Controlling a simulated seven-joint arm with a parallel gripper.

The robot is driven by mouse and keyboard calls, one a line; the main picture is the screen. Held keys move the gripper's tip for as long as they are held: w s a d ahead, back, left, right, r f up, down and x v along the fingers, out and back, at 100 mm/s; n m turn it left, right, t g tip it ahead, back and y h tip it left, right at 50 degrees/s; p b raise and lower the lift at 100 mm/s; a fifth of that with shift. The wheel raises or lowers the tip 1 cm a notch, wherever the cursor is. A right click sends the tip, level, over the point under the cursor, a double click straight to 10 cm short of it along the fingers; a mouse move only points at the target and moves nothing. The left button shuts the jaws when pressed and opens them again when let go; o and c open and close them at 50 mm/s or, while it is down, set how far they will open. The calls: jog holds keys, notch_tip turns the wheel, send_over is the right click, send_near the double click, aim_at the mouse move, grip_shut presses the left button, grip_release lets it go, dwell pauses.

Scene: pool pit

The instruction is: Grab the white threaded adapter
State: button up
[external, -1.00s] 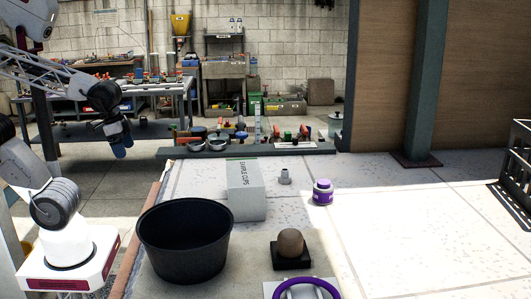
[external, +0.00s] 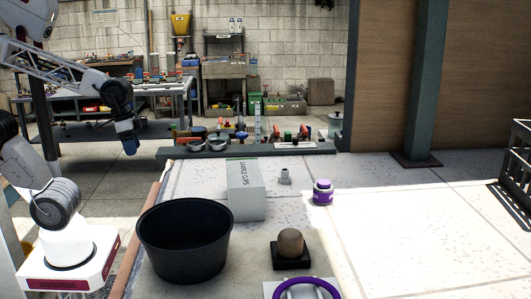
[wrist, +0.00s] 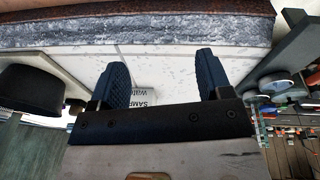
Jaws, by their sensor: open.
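The white threaded adapter (external: 284,176) looks light grey and stands upright on the pale slab, just right of the sample cups box, in the external view. I cannot make it out in the wrist view. My gripper (external: 131,146) is at the left of the external view, in the air beyond the slab's left edge and well apart from the adapter. In the wrist view my gripper (wrist: 163,82) has its two dark ribbed fingers spread, with nothing between them.
The sample cups box (external: 246,190) stands between my gripper and the adapter. A black bucket (external: 185,242) is in front of it. A purple-banded jar (external: 323,192) is right of the adapter. A brown ball (external: 290,243) sits on a black base.

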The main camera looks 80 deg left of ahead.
jog(key=w+d+n+g+h, duration=0.1)
jog(key=w+n+h, duration=0.15)
jog(key=w, duration=0.35)
jog(key=w+d+n+h, duration=0.1)
jog(key=w+n, duration=0.2)
jog(key=w, duration=0.3)
jog(key=n+t+h, duration=0.1)
jog(key=n+h, duration=0.5)
jog(key=n, duration=0.5)
send_near(284, 173)
jog(key=shift+m, duration=0.25)
jog(key=s+d, duration=0.1)
jog(key=s, duration=0.2)
jog(key=s+d, duration=0.1)
jog(key=s, duration=0.3)
jog(key=s+d, duration=0.1)
jog(key=s, duration=0.3)
jog(key=shift+d+r, duration=0.1)
jog(key=shift+d, duration=0.25)
jog(key=w+a+f+n+t, duration=0.1)
jog(key=w, duration=0.2)
jog(key=w+a+f+n+t+h, duration=0.1)
jog(key=w+a+f+n, duration=0.1)
jog(key=w, duration=0.1)
jog(key=w+a+f+n+h, duration=0.1)
jog(key=w+n, duration=0.1)
jog(key=w, duration=0.2)
jog(key=shift+w+a+f+t, duration=0.1)
jog(key=shift+a+f+t, duration=0.2)
jog(key=shift+a+t, duration=0.1)
